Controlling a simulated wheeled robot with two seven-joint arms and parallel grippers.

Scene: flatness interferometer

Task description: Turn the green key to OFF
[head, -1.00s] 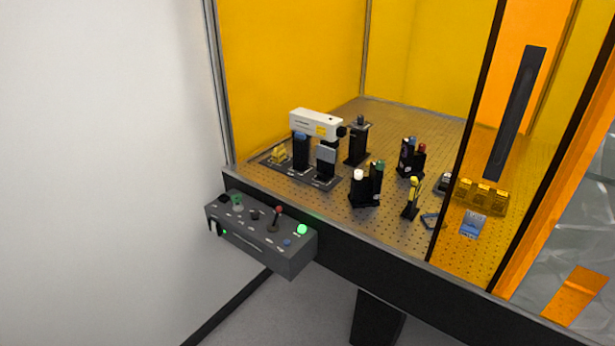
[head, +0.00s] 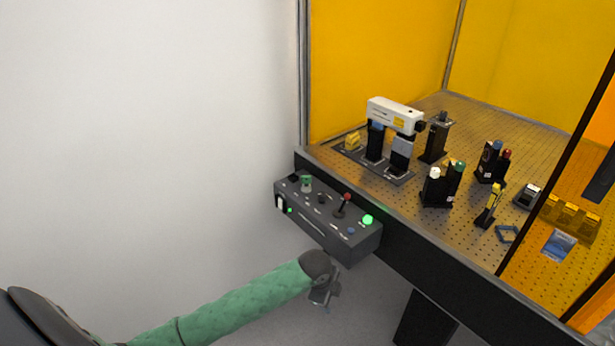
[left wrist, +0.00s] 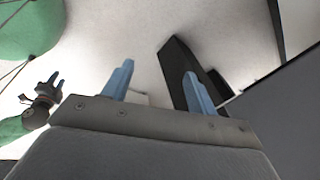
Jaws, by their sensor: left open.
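The green key (head: 306,182) stands near the left end of the top of a dark grey control box (head: 325,222), which is fixed to the front of the table. My left gripper (head: 323,297) is below and in front of the box, apart from it and from the key. In the left wrist view its two blue fingers (left wrist: 157,70) are spread with nothing between them. The key does not show in that view. Another gripper on a green arm, my right one (left wrist: 42,88), shows small at the left wrist view's left edge, its fingers looking apart.
The box also carries a red-tipped lever (head: 344,203), a lit green button (head: 367,220) and a white rocker switch (head: 280,202). Behind it, a perforated table (head: 440,225) bears several optical mounts inside orange panels. A white wall (head: 150,120) is at the left.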

